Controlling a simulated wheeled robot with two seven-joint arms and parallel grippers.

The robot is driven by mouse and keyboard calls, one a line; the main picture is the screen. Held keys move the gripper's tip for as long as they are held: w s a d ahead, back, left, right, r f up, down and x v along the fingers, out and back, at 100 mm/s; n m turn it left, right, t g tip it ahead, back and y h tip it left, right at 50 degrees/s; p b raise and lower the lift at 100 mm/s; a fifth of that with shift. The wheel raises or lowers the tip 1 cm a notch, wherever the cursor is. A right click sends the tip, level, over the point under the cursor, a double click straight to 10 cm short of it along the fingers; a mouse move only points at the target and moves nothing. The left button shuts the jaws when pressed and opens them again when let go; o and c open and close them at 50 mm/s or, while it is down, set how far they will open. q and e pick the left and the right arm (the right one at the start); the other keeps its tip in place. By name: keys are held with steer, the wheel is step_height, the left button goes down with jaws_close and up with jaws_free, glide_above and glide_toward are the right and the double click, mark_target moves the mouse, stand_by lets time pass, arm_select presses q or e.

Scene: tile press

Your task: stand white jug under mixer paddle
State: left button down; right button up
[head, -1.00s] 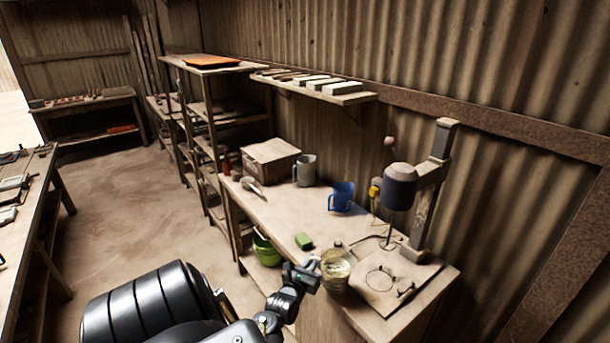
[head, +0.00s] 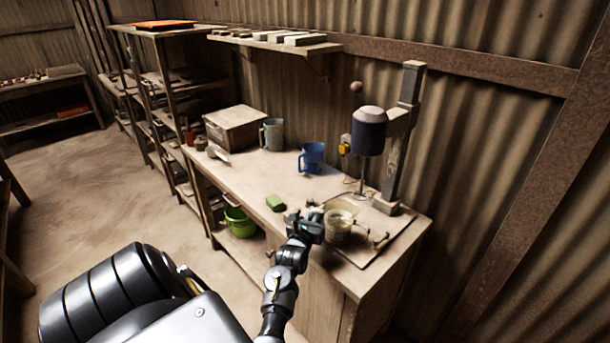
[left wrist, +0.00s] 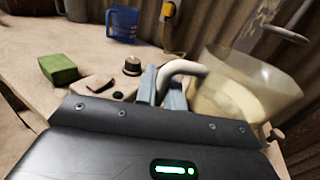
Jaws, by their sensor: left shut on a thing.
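The white jug (head: 340,228) looks pale and see-through, with a cream tint low down. It is upright over the near-left part of the mixer's board (head: 382,246); I cannot tell whether it touches the board. My left gripper (head: 312,222) is shut on the jug's handle, on its left side. In the left wrist view the handle (left wrist: 185,68) is between the fingers and the jug body (left wrist: 235,100) is to the right. The mixer (head: 369,132) has a dark head on a post. Its paddle (head: 361,187) hangs behind and right of the jug. My right gripper is out of view.
A green block (head: 275,202) lies left of the gripper. A blue jug (head: 312,157), a grey jug (head: 272,134) and a box (head: 235,127) stand farther back on the bench (head: 240,185). A small clamp knob (head: 380,241) sits right of the jug.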

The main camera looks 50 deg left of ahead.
mark_target(332, 214)
arm_select(q)
steer(key=shift+w+d+b, duration=0.4)
steer(key=shift+w+b, duration=0.05)
steer(key=shift+w, duration=0.65)
steer(key=shift+w+d+b, duration=0.45)
steer(key=shift+w+b, duration=0.05)
steer(key=shift+w, duration=0.55)
steer(key=shift+w+d+b, duration=0.4)
steer(key=shift+w+b, duration=0.05)
steer(key=shift+w, duration=0.65)
steer(key=shift+f, duration=0.35)
steer(key=shift+s+f, duration=0.15)
steer(key=shift+f, duration=0.1)
steer(key=c, duration=1.4)
jaws_free()
steer(key=shift+s+d+f, duration=0.1)
steer(key=shift+f, duration=0.05)
